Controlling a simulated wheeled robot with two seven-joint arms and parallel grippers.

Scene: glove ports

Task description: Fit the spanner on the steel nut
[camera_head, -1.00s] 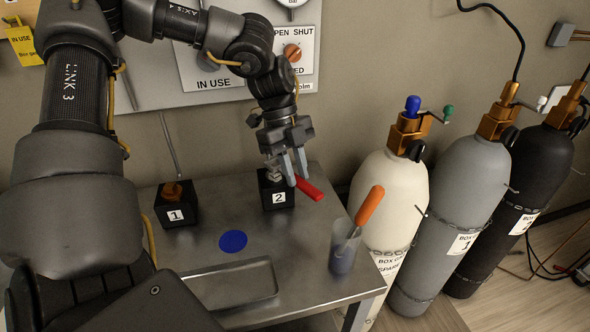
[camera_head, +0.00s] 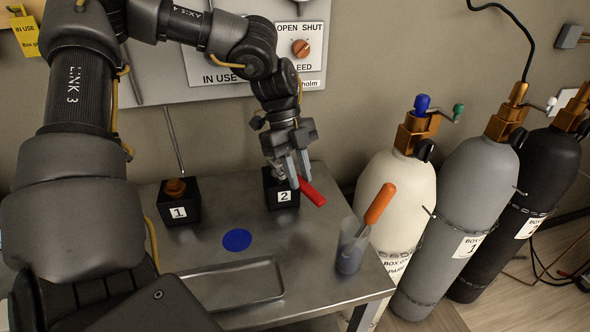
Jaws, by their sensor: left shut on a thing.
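The spanner shows as a red handle (camera_head: 313,193) sticking out toward the front right. My left gripper (camera_head: 298,172) is shut on it, fingers pointing down at the right side of black block 2 (camera_head: 283,198). The spanner's head is hidden by the fingers, at about the height of the block's top. A small part of the steel nut (camera_head: 279,172) shows on block 2, beside the fingers. I cannot tell whether the spanner's jaw is around the nut or only next to it. My right gripper is not in view.
Black block 1 (camera_head: 178,207) with a brass-coloured nut stands to the left on the steel table (camera_head: 318,232). A blue disc (camera_head: 237,240), a shallow tray (camera_head: 222,291) and a cup (camera_head: 351,252) with an orange-handled tool are nearer. Gas cylinders (camera_head: 466,215) stand at right.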

